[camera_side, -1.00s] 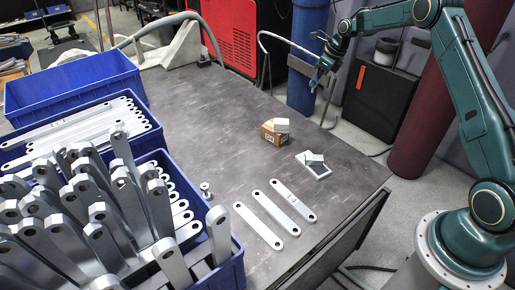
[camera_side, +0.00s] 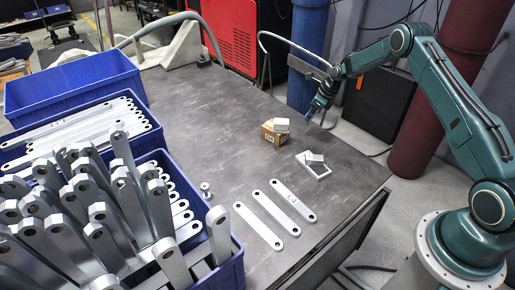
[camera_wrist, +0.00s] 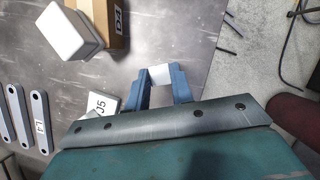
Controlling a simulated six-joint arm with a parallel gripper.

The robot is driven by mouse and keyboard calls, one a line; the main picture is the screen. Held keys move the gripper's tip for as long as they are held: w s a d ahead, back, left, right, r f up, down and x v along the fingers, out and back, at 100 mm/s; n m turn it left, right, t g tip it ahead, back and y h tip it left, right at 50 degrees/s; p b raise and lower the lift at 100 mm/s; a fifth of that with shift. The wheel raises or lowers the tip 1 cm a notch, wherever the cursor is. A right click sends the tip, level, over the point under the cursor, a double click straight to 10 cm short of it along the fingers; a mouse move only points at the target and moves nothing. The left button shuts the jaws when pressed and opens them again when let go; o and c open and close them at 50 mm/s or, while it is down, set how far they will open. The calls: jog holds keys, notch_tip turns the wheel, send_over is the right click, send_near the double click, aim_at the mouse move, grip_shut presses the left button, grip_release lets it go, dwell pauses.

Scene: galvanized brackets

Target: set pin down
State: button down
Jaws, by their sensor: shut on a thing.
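My gripper (camera_wrist: 160,80) is shut on a small pale grey piece, the pin (camera_wrist: 159,74), between its blue fingers in the wrist view. Only the pin's flat pale face shows; its length and lower end are hidden. In the side view my gripper (camera_side: 313,114) is above the table's far right edge, to the right of the cardboard box, and the pin is too small to make out.
A cardboard box (camera_side: 273,136) with a grey block on top stands near the far right edge. Several flat brackets (camera_side: 260,220) lie in front. A small metal part (camera_side: 205,189) stands near the blue bins (camera_side: 237,262). The table middle is clear.

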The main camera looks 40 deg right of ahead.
jog(key=shift+f, duration=0.1)
jog(key=shift+f, duration=2)
jog(key=shift+f, duration=0.1)
jog(key=c, duration=1.2)
grip_release()
jog(key=v, duration=1.2)
jog(key=shift+r, duration=0.2)
